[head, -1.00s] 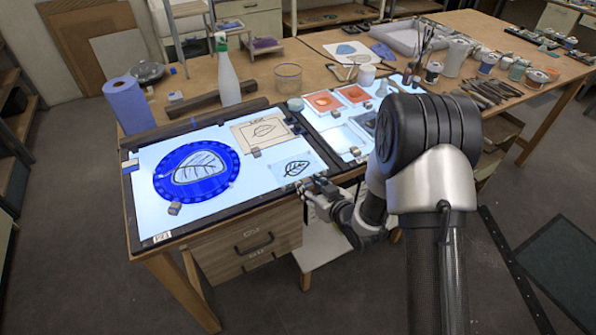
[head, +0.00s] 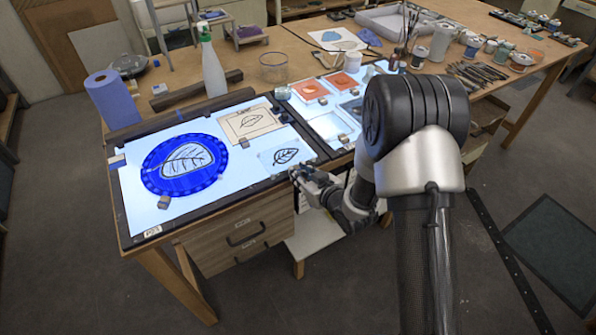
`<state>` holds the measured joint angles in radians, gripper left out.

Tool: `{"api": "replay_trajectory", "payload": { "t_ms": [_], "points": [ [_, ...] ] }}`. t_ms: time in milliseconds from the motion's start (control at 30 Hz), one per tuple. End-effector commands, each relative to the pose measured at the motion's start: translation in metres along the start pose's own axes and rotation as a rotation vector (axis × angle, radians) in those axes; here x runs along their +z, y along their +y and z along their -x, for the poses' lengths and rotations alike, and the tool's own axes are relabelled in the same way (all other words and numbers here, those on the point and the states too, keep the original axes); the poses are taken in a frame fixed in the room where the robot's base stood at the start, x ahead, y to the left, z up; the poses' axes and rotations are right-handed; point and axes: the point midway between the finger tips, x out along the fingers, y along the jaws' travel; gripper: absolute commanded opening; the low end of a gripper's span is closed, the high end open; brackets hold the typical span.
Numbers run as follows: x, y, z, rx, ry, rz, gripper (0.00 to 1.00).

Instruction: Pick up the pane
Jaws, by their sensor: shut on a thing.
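The pane (head: 285,157) is a small clear sheet with a black leaf outline, at the front right of the lit white panel (head: 137,200). My gripper (head: 294,172) is at the panel's front edge, shut on the pane's near edge. The pane looks roughly flat. I cannot tell whether it touches the panel or is slightly above it. The fingertips are small and partly hidden by the gripper body.
A blue round plate with a leaf design (head: 150,180) and a tan leaf sheet (head: 236,125) share the panel. Paint jars (head: 440,40) crowd the back right.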

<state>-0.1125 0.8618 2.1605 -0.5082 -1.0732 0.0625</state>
Motion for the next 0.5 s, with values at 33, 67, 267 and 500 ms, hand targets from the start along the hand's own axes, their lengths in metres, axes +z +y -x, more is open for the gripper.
{"api": "replay_trajectory", "payload": {
  "t_ms": [33, 67, 267, 500],
  "points": [
    [-0.007, 0.0, 0.002, 0.0, 0.004, 0.001, 0.0],
    [-0.01, 0.0, 0.003, 0.0, 0.003, 0.001, 0.0],
    [-0.048, 0.0, 0.019, 0.001, 0.006, 0.003, 0.0],
    [-0.115, 0.0, 0.047, 0.001, 0.008, 0.005, 0.0]
  ]
}}
